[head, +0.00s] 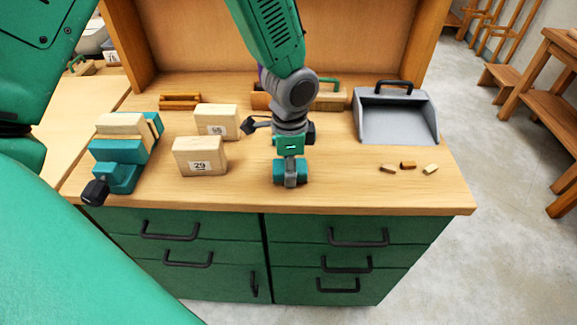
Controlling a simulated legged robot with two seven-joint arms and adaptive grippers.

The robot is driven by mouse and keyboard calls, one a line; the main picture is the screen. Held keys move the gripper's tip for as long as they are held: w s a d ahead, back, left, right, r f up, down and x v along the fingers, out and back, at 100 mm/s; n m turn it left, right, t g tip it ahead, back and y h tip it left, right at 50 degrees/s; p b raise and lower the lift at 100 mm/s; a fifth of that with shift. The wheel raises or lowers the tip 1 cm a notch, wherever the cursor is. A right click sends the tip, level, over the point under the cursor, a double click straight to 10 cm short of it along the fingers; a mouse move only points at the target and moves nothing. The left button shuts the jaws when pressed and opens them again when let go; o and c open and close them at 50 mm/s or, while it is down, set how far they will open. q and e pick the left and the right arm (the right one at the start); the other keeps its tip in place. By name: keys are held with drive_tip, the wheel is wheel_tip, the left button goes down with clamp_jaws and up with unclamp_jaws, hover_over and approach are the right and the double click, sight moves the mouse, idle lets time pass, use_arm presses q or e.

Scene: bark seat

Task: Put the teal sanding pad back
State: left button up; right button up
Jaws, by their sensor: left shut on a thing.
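My left gripper (290,181) reaches down from the top centre, over the front middle of the wooden bench. It is shut on a teal block, which looks like the teal sanding pad (279,172). The pad shows on both sides of the grey finger, low over or on the bench top; I cannot tell if it touches. Behind my wrist, a wooden holder (261,101) stands at the back of the bench, partly hidden, with a green-handled thing (330,83) at its right. My right gripper is not in view.
Wooden blocks (201,156) (216,121) and a teal vise (117,174) stand left. An orange-brown wooden piece (180,101) lies behind them. A grey dustpan (397,122) and several offcuts (408,165) lie right. The bench's front edge (350,207) is clear.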

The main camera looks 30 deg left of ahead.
use_arm(q)
drive_tip(key=shift+d+f, duration=0.1)
drive_tip(key=shift+d, duration=0.25)
drive_tip(key=o, duration=1.2)
drive_tip(key=shift+a+f, duration=0.1)
drive_tip(key=shift+a, duration=0.15)
drive_tip(key=o, duration=0.3)
drive_tip(key=shift+a, duration=0.2)
drive_tip(key=shift+d, duration=0.1)
